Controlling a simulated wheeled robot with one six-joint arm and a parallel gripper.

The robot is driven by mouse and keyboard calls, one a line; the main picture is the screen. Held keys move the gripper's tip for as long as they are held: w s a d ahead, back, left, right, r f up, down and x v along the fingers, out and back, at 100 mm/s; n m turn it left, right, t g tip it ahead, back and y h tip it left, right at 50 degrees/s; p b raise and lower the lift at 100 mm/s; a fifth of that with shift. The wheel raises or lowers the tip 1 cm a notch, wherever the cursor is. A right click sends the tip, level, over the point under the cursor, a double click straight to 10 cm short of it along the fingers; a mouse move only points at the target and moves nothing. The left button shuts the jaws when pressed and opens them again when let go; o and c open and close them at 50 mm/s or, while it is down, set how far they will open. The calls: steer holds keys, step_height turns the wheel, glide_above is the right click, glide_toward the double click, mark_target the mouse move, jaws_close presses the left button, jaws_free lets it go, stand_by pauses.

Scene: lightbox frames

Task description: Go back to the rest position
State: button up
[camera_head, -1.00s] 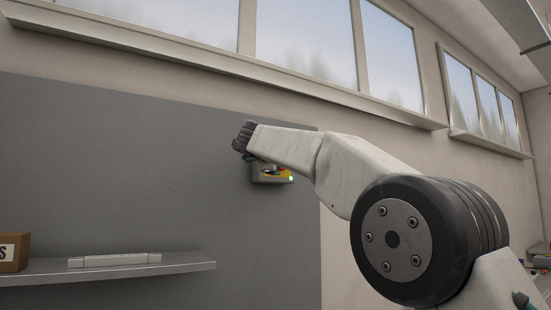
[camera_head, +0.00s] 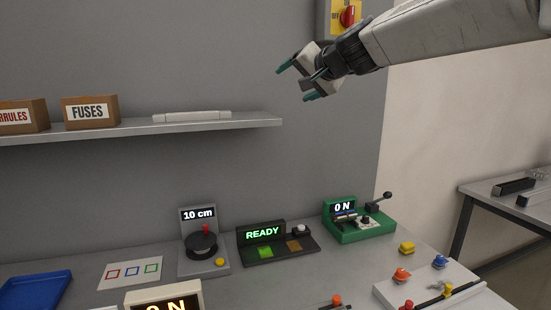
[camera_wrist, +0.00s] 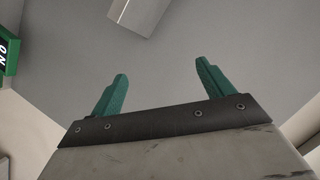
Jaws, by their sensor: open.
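My gripper (camera_head: 297,82) is at the upper middle of the head view, in the air in front of the grey wall panel. It is open, with nothing between its teal fingers. A yellow switch box with a red knob (camera_head: 347,16) is on the wall above my wrist, partly cut off by the top edge of the view. My arm reaches in from the upper right.
A shelf (camera_head: 255,122) with a fuses box (camera_head: 90,112) runs along the wall to the left. Below, the bench holds a READY device (camera_head: 262,233), a green 0 N device (camera_head: 372,232), a 10 cm device (camera_head: 198,213) and a blue tray (camera_head: 35,292). Air between gripper and bench is clear.

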steer(key=s+d+f+n+g+h, duration=0.1)
steer(key=s+d+f, duration=0.6)
steer(key=s, duration=0.7)
steer(key=s+d+f+n+g+h, duration=0.1)
steer(key=s+d+f+g+h, duration=0.3)
steer(key=s+f, duration=0.8)
steer(key=s+d+f+n+g+h, duration=0.1)
steer(key=s+d+f+g, duration=0.4)
steer(key=s, duration=1.3)
steer(key=d+f+h, duration=0.1)
steer(key=d+f, duration=0.3)
steer(key=d, duration=0.1)
steer(key=shift+s+f+g+h, duration=0.2)
steer(key=shift+f+g+h, duration=0.1)
steer(key=shift+f+g, duration=0.1)
